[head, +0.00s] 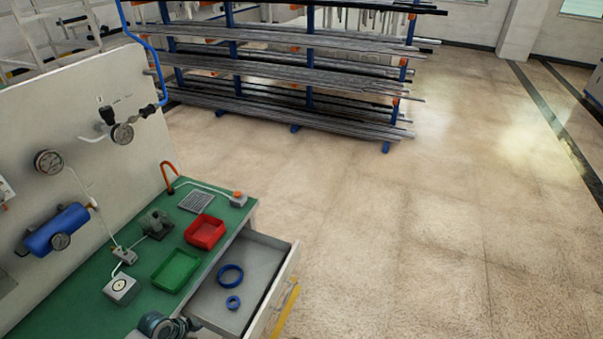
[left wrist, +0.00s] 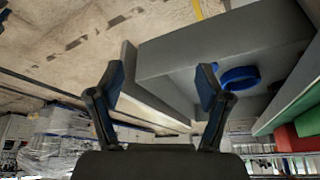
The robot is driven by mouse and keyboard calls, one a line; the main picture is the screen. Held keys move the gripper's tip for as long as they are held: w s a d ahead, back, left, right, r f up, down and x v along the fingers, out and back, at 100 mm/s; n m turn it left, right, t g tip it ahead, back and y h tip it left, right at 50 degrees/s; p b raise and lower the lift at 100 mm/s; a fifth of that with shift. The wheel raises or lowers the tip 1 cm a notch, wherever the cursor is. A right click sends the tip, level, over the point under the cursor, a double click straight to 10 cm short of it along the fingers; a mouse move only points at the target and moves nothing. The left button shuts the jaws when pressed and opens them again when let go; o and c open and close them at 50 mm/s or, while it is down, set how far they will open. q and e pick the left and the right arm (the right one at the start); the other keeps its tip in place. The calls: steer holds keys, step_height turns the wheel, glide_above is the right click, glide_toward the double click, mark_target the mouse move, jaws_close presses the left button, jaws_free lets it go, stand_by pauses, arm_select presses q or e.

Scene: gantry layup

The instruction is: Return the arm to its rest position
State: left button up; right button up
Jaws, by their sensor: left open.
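My left gripper (left wrist: 160,80) is open in the left wrist view, its two blue-padded fingers spread with nothing between them. The open grey drawer (left wrist: 165,62) lies beyond the fingers, with a blue ring (left wrist: 239,77) showing beside the right finger. In the head view, a dark rounded part at the bottom edge, by the drawer's near corner, looks like my left wrist; its fingers are not clear there. My right gripper is in neither view.
The drawer (head: 262,252) stands open from the green bench (head: 75,312) and holds a larger and a smaller blue ring. A red tray (head: 205,232) and a green tray (head: 175,270) sit on the bench. A bar rack (head: 290,75) stands behind. The floor at right is clear.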

arm_select(q)
steer(key=a+f+n+t+y, duration=0.1)
steer(key=a+f+n, duration=0.1)
steer(key=f, duration=0.5)
steer(key=a+f+n+y, duration=0.1)
steer(key=a+f+n, duration=0.15)
steer(key=f, duration=0.45)
steer(key=s+a+f+n+y, duration=0.1)
steer(key=s+f, duration=0.3)
steer(key=f, duration=0.3)
steer(key=s+f+n, duration=0.2)
steer(key=s+f, duration=0.2)
steer(key=f, duration=0.3)
steer(key=s+d+f+g, duration=0.1)
steer(key=s+d+f, duration=0.3)
steer(key=s, duration=0.5)
steer(key=s+d+f+g, duration=0.1)
steer(key=s+d+f, duration=0.2)
steer(key=s, duration=0.7)
steer(key=s+d+f, duration=0.4)
steer(key=s+f, duration=0.3)
steer(key=s, duration=0.3)
steer(key=shift+s+d+f+g+y, duration=0.15)
steer(key=shift+d+f+g+y, duration=0.15)
steer(key=shift+d+g, duration=0.1)
steer(key=shift+a+n, duration=0.1)
steer(key=shift+n, duration=0.15)
